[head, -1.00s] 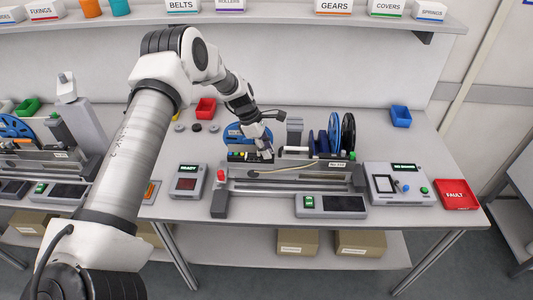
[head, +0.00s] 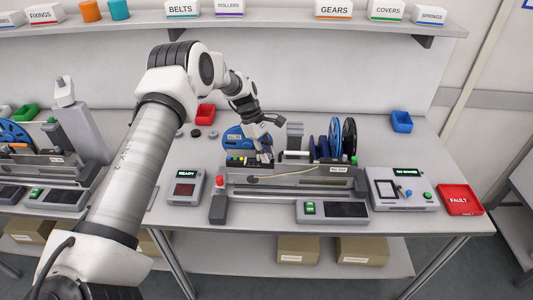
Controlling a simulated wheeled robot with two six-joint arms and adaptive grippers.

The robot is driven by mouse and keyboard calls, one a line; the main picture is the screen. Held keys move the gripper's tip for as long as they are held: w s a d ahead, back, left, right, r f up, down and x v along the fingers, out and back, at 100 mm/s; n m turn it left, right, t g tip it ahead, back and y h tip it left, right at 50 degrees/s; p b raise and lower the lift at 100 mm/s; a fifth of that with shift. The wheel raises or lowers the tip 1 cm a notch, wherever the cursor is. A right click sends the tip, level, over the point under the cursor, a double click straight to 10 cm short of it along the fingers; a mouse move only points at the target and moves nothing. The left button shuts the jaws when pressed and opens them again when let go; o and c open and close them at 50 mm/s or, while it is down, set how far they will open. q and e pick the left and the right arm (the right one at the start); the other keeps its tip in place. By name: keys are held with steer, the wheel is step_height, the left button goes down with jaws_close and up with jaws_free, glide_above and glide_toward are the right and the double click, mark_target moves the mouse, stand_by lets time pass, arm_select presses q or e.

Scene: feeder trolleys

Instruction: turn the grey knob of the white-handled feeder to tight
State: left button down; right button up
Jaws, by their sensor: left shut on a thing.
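The white-handled feeder sits on the bench machine (head: 330,182) in the middle; its white handle (head: 296,154) shows just right of my left gripper. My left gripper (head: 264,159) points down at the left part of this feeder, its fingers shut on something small. The grey knob is hidden by the fingers, so its setting cannot be read; the place fits the knob being between them. My right gripper is not in view.
Left of the gripper is a dark block with coloured tops (head: 240,161) and a blue reel (head: 234,139). Blue and black reels (head: 335,138) stand to the right. A READY box (head: 186,187), a test panel (head: 400,188) and a red FAULT tray (head: 459,199) flank the machine.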

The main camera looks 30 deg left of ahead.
arm_select(q)
steer(key=c, duration=1)
jaws_free()
steer(key=shift+s+r, duration=0.1)
steer(key=shift+r, duration=0.05)
steer(key=shift+c, duration=0.2)
steer(key=v, duration=1.2)
steer(key=shift+d, duration=0.1)
